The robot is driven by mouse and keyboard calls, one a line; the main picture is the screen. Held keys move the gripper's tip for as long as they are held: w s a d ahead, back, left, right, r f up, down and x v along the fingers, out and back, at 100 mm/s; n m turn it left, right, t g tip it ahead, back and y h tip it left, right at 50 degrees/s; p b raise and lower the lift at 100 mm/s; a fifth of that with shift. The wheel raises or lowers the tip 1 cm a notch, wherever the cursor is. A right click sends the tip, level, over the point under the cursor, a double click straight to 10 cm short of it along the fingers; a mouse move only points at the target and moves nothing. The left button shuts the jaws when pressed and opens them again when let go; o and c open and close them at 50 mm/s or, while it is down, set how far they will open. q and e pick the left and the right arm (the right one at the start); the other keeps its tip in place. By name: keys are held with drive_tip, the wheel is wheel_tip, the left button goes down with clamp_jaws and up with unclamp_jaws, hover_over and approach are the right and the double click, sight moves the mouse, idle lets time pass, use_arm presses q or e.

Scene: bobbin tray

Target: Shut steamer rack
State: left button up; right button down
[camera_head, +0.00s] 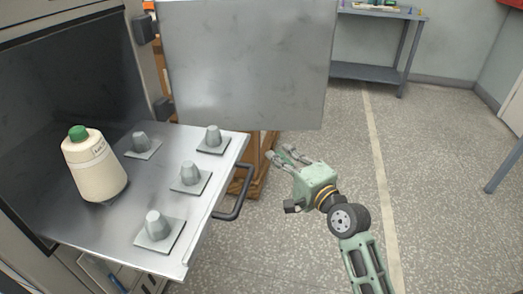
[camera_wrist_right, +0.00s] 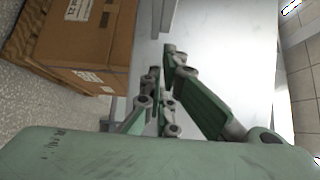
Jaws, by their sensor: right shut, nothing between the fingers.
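The steamer rack (camera_head: 120,222) is a metal tray pulled out of the dark steamer opening (camera_head: 70,75) at the left of the head view. It has a dark handle (camera_head: 240,195) on its right edge. A cream bobbin with a green top (camera_head: 95,170) stands on it, beside several bare grey pegs (camera_head: 190,178). The grey door panel (camera_head: 245,65) stands open behind the rack. My right gripper (camera_head: 281,155) is right of the handle, apart from it, below the door. It is shut and empty, and its fingers show in the wrist view (camera_wrist_right: 165,75). My left gripper is not in view.
A cardboard box (camera_wrist_right: 80,35) on a wooden pallet (camera_wrist_right: 28,25) shows at the left of the wrist view. A grey table (camera_head: 375,72) stands at the back. The speckled floor (camera_head: 435,190) to the right of my right arm is clear.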

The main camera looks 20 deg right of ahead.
use_arm(q)
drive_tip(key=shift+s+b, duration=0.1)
drive_tip(key=shift+b, duration=0.2)
use_arm(e)
drive_tip(key=w+a, duration=0.3)
drive_tip(key=w, duration=0.1)
drive_tip(key=shift+w+a, duration=0.4)
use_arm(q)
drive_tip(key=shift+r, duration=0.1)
